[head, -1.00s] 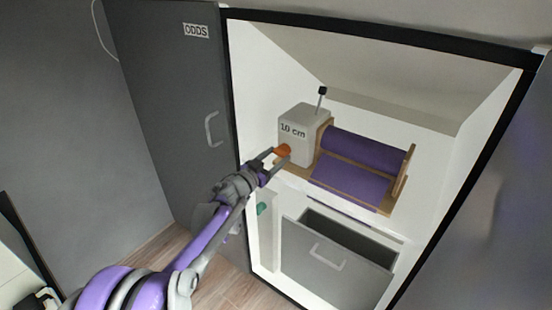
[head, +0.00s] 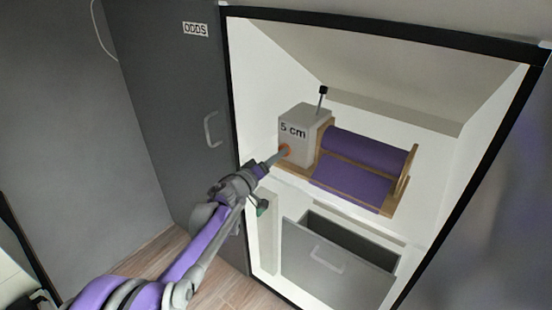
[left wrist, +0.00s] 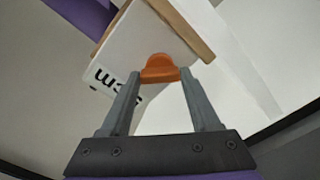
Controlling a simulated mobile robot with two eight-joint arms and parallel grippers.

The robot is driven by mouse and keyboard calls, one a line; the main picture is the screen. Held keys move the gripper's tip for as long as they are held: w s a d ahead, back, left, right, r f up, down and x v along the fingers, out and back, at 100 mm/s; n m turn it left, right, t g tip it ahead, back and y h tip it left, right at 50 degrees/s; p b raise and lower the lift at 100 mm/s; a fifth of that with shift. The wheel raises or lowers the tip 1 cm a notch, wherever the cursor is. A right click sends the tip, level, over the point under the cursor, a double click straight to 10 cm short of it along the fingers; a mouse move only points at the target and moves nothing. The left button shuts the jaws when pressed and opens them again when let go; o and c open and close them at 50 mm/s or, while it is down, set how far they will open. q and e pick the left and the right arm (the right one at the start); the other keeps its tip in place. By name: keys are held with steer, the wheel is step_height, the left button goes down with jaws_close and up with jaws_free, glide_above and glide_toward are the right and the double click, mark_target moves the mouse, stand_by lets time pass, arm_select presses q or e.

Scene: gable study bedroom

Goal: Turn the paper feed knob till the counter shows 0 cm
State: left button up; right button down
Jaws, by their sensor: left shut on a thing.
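The paper feeder's grey counter box (head: 306,140) stands on a wooden base inside the open cupboard, and its counter reads 5 cm. The orange feed knob (head: 285,150) is on the front of the box, low down. My left gripper (head: 280,154) reaches in from the lower left and is shut on the knob. The left wrist view shows the orange knob (left wrist: 160,68) between the two grey fingertips, with the box (left wrist: 140,45) behind it. A purple paper roll (head: 365,153) lies to the right of the box. My right gripper is not in view.
A half-open grey drawer (head: 325,258) is below the feeder. The dark cupboard door (head: 165,110), labelled ODDS, stands open on the left. A black-tipped lever (head: 322,92) sticks up from the box. A small green thing (head: 262,206) is near the cupboard's left edge.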

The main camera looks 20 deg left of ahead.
arm_select(q)
steer(key=n, duration=0.4)
steer(key=shift+n, duration=0.3)
steer(key=shift+n+b, duration=0.3)
steer(key=shift+n, duration=1.5)
steer(key=o, duration=1.4)
steer(key=shift+c, duration=0.2)
steer(key=p+v, duration=0.1)
steer(key=v, duration=0.9)
steer(key=shift+s, duration=0.4)
steer(key=shift+a, duration=0.15)
